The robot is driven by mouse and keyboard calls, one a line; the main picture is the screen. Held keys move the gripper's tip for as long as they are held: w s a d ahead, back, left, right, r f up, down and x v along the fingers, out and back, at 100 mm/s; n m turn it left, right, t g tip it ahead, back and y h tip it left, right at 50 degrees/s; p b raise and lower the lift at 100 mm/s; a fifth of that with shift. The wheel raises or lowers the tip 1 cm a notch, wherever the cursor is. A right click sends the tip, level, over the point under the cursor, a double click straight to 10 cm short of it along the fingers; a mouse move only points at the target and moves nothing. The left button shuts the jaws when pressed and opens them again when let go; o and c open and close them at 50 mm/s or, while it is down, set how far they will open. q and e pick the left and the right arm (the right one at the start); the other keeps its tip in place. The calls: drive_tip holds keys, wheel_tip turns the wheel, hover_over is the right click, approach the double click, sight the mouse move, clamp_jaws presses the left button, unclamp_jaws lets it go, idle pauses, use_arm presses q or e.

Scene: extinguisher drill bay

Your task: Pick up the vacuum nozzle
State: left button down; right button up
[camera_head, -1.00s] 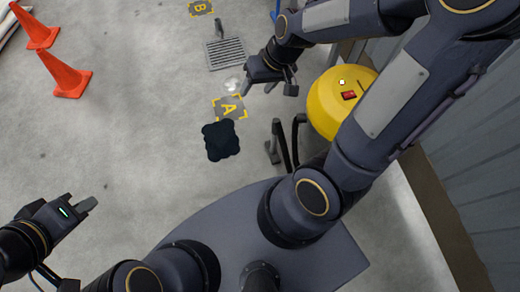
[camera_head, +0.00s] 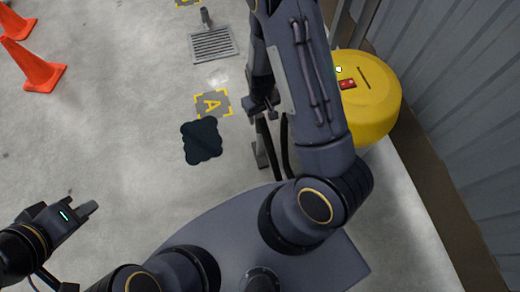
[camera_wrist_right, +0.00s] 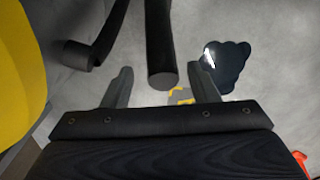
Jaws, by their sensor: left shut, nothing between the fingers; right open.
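The yellow vacuum (camera_head: 372,105) stands at the right by the wall, partly behind my right arm. Two dark tubes show beside it, one ending in a small foot (camera_head: 261,158) near the floor. In the right wrist view a thick black tube (camera_wrist_right: 160,45), which looks like the vacuum nozzle, comes down from the top. Its round end appears between my right fingers; contact cannot be told. My right gripper (camera_head: 262,105) is open above the tubes, and its open fingers show in the wrist view (camera_wrist_right: 158,86). My left gripper (camera_head: 86,211) is shut and empty at lower left.
A dark spill (camera_head: 202,141) lies on the floor left of the tubes, below a yellow A marking (camera_head: 212,104). A floor grate (camera_head: 213,43) lies further back. Orange cones (camera_head: 38,72) stand at upper left. A corrugated wall (camera_head: 465,110) bounds the right.

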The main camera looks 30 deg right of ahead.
wheel_tip(320, 180, down, 4)
drive_tip(key=shift+a+r+b, duration=0.15)
drive_tip(key=shift+r+b, duration=0.05)
drive_tip(key=shift+b, duration=0.45)
drive_tip(key=shift+r, duration=0.1)
clamp_jaws()
